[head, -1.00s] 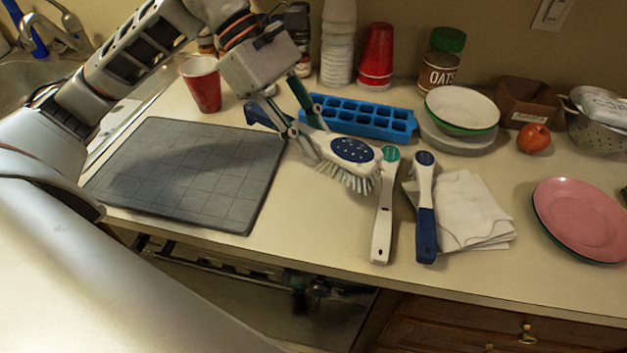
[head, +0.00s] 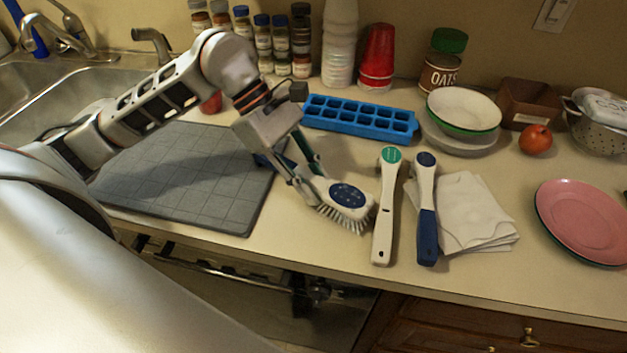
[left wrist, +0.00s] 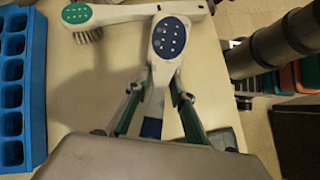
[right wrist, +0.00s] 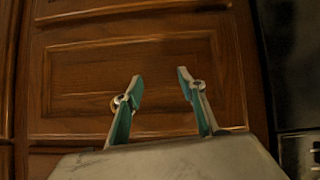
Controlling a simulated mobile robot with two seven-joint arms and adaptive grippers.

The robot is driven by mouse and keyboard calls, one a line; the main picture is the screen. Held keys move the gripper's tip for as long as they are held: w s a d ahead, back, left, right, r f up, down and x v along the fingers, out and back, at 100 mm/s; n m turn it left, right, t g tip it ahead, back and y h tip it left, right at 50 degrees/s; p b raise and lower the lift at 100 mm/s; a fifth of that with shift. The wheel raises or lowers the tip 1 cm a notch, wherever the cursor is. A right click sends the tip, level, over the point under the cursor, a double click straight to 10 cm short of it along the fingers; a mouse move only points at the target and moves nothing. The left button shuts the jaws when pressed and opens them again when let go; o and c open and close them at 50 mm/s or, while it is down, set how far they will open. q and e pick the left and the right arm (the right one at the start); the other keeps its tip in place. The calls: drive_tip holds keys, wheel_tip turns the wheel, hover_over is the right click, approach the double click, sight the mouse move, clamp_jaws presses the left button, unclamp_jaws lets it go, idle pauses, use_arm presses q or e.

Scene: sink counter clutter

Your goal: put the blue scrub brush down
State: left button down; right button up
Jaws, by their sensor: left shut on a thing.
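The blue scrub brush has a white head with a blue dotted oval (head: 348,196), bristles facing down, and a blue handle end. My left gripper (head: 305,182) is shut on its handle, over the counter between the grey mat and two other brushes. The bristles are close to the counter; I cannot tell if they touch. In the left wrist view the brush head (left wrist: 170,38) points away from my left gripper (left wrist: 156,97), its handle between the fingers. My right gripper (right wrist: 160,83) is open and empty in front of a wooden cabinet door.
A green-topped brush (head: 383,215) and a blue-handled brush (head: 427,215) lie just right of the held brush. A white cloth (head: 475,212) lies beyond them. The blue ice tray (head: 360,118) is behind; the grey mat (head: 190,185) is left. Clear counter (head: 300,238) lies in front.

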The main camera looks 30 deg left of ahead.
use_arm(q)
drive_tip(key=shift+f, duration=0.25)
drive_tip(key=c, duration=1.7)
unclamp_jaws()
drive_tip(key=shift+w+a+r, duration=0.1)
drive_tip(key=shift+r, duration=0.35)
drive_tip(key=v, duration=1.1)
drive_tip(key=shift+a+r, duration=0.2)
